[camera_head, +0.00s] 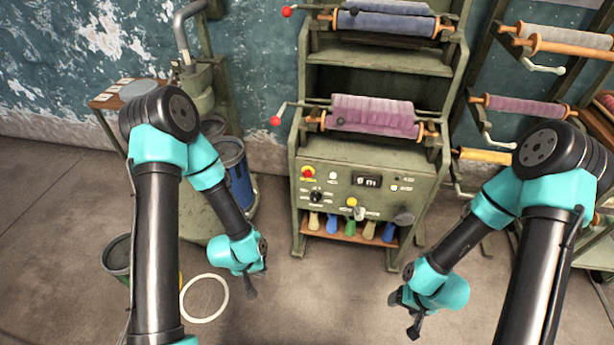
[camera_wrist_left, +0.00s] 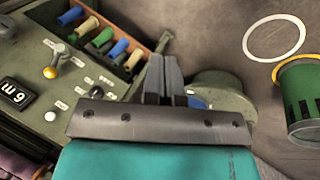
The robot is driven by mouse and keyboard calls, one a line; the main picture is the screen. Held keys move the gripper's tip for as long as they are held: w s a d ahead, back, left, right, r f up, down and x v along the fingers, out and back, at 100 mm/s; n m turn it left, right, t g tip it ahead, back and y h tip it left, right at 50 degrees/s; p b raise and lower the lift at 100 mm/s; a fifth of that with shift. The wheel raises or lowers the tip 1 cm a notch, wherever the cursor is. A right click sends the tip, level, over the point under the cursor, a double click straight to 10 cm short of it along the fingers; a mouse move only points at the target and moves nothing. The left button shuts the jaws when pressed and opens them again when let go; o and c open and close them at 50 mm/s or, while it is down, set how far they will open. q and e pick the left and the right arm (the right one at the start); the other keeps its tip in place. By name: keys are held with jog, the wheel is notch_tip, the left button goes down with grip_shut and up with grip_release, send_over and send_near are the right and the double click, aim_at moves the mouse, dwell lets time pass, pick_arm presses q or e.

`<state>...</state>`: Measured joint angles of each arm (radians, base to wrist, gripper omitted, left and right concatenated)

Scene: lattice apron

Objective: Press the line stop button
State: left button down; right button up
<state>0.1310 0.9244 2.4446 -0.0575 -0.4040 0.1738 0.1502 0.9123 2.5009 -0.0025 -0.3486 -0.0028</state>
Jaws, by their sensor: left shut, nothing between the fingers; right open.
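The red button on a yellow base (camera_head: 308,172) sits at the upper left of the green machine's sloped control panel (camera_head: 340,187) in the head view. It looks like the stop button, but its label is too small to read. I cannot make it out in the left wrist view. My left gripper (camera_head: 252,293) is shut and empty, low and to the left of the panel, apart from it. Its closed fingers show in the left wrist view (camera_wrist_left: 165,68), with the panel at left. My right gripper (camera_head: 411,325) is open and empty, below and right of the panel.
A blue bin (camera_head: 238,175) and white ring (camera_head: 205,298) are at left. Roller racks stand at right.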

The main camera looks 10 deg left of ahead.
aim_at(308, 173)
pick_arm(q)
jog(key=w+d+r+n+t+h, duration=0.1)
jog(key=w+d+r+n+t, duration=0.1)
jog(key=w, duration=0.6)
jog(key=w+d+r+n+t+h, duration=0.1)
jog(key=w+d+r+n+t, duration=0.1)
jog(key=w, duration=0.7)
jog(key=w+d+r+n+t+h, duration=0.1)
jog(key=w+d+r+n+t, duration=0.1)
jog(key=w, duration=0.6)
jog(key=d+n+t, duration=0.1)
jog(key=d+n, duration=0.1)
jog(key=d, duration=0.1)
jog(key=shift+w+n, duration=0.15)
jog(key=shift+n, duration=0.25)
jog(key=shift+w, duration=0.15)
jog(key=w, duration=0.8)
jog(key=shift+w, duration=0.25)
jog(key=shift+w+d, duration=0.1)
jog(key=shift+w, duration=0.75)
dwell(0.8)
dwell(0.4)
jog(key=shift+s, duration=0.9)
